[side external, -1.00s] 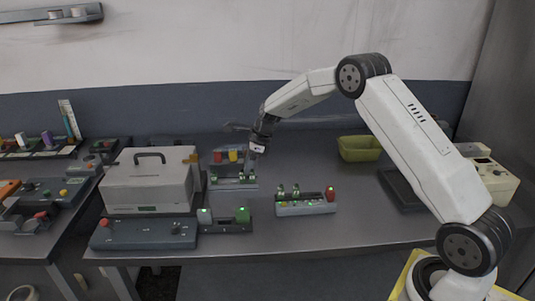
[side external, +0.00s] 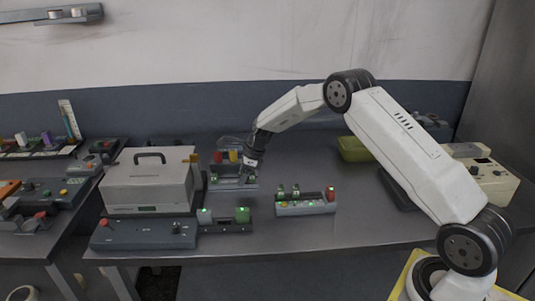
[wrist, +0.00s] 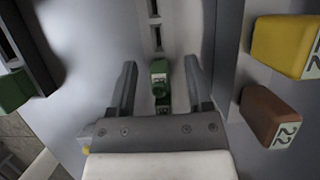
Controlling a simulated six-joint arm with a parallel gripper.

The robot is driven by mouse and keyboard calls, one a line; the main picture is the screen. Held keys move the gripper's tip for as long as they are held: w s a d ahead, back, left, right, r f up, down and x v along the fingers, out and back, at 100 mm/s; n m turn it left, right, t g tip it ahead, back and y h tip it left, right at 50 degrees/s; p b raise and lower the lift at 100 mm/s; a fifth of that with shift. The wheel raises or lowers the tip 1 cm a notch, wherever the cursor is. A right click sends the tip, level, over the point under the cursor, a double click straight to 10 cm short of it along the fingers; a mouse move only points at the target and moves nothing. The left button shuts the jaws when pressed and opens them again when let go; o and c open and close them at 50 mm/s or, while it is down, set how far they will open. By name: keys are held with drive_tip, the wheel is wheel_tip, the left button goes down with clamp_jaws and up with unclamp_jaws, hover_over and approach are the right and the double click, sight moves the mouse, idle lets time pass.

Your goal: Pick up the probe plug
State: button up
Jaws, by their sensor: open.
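A small green plug (wrist: 159,78) with a white label lies between my two fingers in the wrist view, on a pale grey rack (wrist: 187,20) with dark slots. I cannot read its label, so I cannot confirm it is the probe plug. My gripper (wrist: 160,64) is open, with one finger on each side of the plug and gaps between. In the side external view my gripper (side external: 244,178) is low over the back rack (side external: 223,187) and hides part of it.
A yellow block (wrist: 285,45) and a reddish-brown block (wrist: 268,115) stand right of my fingers; a green block (wrist: 14,90) is left. A grey case (side external: 148,182) stands left of the rack. Another rack (side external: 305,208) with green plugs is at right. An olive bin (side external: 353,148) is behind.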

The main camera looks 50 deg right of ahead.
clamp_jaws()
drive_tip(key=shift+r, duration=0.2)
drive_tip(key=shift+r, duration=0.55)
drive_tip(key=s+a+r, duration=0.1)
drive_tip(key=s+r, duration=1)
drive_tip(key=s, duration=0.3)
drive_tip(key=shift+a+r, duration=0.25)
drive_tip(key=shift+a, duration=0.15)
idle(0.3)
